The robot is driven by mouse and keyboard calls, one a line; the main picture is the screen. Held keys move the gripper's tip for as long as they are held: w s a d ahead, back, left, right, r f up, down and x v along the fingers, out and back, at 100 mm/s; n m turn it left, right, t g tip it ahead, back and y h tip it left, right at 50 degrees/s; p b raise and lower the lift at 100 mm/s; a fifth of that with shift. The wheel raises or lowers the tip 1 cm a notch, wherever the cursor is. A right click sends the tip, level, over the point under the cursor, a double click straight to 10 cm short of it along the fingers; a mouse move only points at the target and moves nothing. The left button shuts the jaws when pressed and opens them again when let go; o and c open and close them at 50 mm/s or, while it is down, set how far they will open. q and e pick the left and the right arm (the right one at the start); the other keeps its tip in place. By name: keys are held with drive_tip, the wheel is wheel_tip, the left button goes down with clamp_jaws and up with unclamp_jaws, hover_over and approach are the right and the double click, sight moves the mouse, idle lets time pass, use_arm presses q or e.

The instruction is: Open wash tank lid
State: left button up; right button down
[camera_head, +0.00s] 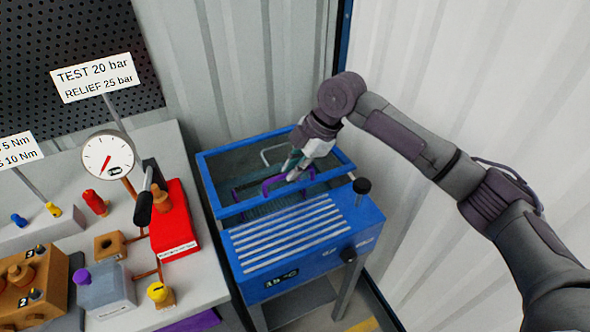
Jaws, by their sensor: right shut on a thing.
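The wash tank (262,259) is a blue box at the centre with a ribbed front top. Behind the ribbed part, a blue rectangular frame (205,180) surrounds a dark greenish area. A purple handle (272,184) shows within this frame, and a pale looped bar (265,156) shows behind it. My right gripper (294,173) reaches down from above and is shut on the purple handle; its fingertips partly hide the grip. I cannot tell clearly whether the frame is the lid or the tank's rim. My left gripper is not in view.
A black knob (361,188) stands on the tank's right corner. A grey workbench (205,270) on the left carries a pressure gauge (108,155), a red box (175,225) and pump parts. Corrugated walls (455,80) close in behind and right.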

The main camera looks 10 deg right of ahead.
drive_tip(key=w+a+r+p, duration=0.2)
drive_tip(key=w+r+p, duration=0.4)
drive_tip(key=r, duration=0.4)
drive_tip(key=shift+w+r, duration=0.35)
drive_tip(key=shift+w, duration=0.15)
drive_tip(key=shift+a, duration=0.1)
